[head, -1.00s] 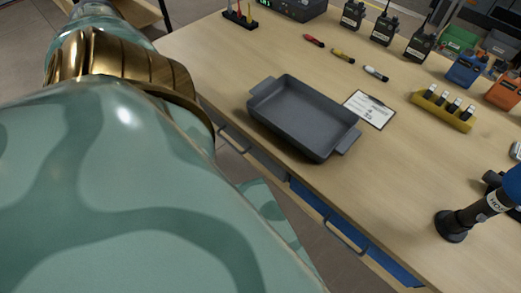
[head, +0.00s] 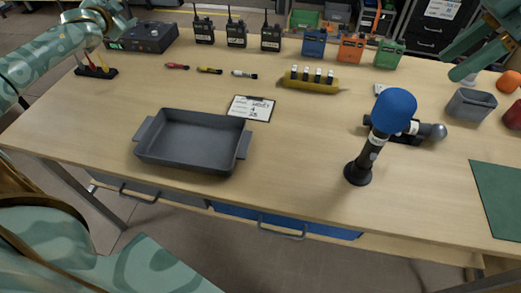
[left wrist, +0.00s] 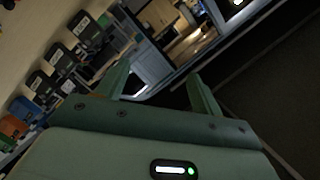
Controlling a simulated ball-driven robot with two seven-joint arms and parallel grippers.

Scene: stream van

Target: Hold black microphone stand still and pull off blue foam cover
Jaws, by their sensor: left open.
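The black microphone stand (head: 358,175) stands on its round base on the right half of the table, its shaft tilted a little to the right in the picture. The blue foam cover (head: 394,108) sits on the top of its microphone. My right gripper (head: 455,66) is at the upper right, open and empty, apart from the stand and the cover. My left gripper (head: 118,14) is at the upper left, far from the stand. In the left wrist view its fingers (left wrist: 160,85) are apart with nothing between them.
A bare microphone (head: 430,131) lies just behind the stand. A grey tray (head: 190,152), a clipboard (head: 250,108) and a yellow holder (head: 310,82) are to the left. A grey bin (head: 471,106) and green mat (head: 505,200) are to the right. Radios line the back.

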